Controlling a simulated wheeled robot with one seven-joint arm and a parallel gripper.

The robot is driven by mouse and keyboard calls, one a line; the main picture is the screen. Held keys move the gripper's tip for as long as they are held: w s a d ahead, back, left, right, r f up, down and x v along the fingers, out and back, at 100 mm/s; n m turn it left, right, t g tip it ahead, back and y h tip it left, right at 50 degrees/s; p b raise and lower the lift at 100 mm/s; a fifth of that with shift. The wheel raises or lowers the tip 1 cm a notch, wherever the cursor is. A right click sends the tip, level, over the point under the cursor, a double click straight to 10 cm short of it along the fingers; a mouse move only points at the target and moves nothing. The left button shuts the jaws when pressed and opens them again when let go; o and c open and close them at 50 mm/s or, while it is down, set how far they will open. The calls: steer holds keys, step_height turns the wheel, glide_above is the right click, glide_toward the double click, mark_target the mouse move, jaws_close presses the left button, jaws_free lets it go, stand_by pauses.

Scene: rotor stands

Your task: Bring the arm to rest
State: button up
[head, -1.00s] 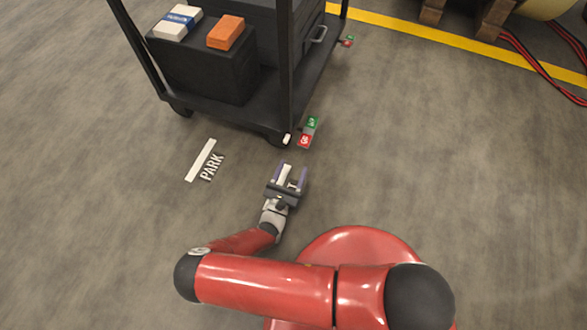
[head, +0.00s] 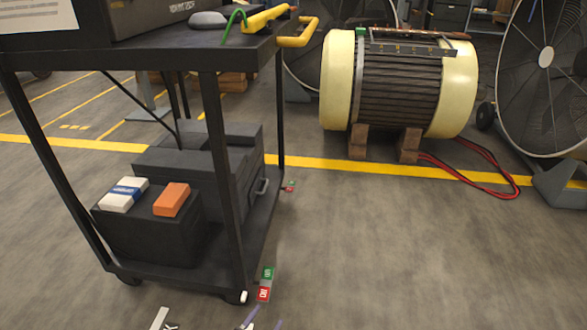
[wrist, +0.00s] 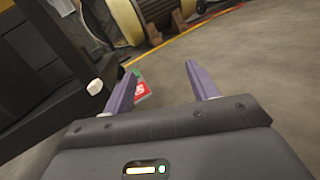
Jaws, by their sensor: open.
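My gripper (wrist: 162,84) shows in the wrist view with its two purple fingers apart and nothing between them. In the head view only the purple fingertips (head: 262,320) show at the bottom edge, just below the cart's front right corner. The rest of my arm is out of the head view. Beyond the fingers, in the wrist view, lie the cart's lower corner and a red and green floor tag, which also shows in the head view (head: 265,284).
A large cream-ended rotor (head: 400,85) rests on wooden blocks behind. Red cables (head: 480,180) lie beside it.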

steer(key=s+d+r+m+g+y, duration=0.1)
steer(key=d+r+m+g+y, duration=0.1)
steer(key=d+r+m+g, duration=0.75)
steer(key=s+d+r+m+g+y, duration=0.1)
steer(key=s+d+r+m+g, duration=0.1)
steer(key=d+r+m+g, duration=1)
steer(key=s+d+r+m+t+y, duration=0.1)
steer(key=s+r+m+t+y, duration=0.2)
steer(key=s+r+t, duration=0.45)
steer(key=s+d+r+m+t+y, duration=0.1)
steer(key=s+r+m+t+y, duration=0.25)
steer(key=r, duration=0.75)
step_height(320, 180, up, 13)
steer(key=p, duration=1.3)
steer(key=shift+s+r+n+g+p, duration=0.2)
steer(key=shift+s+n+g+p, duration=0.1)
steer(key=shift+g, duration=0.05)
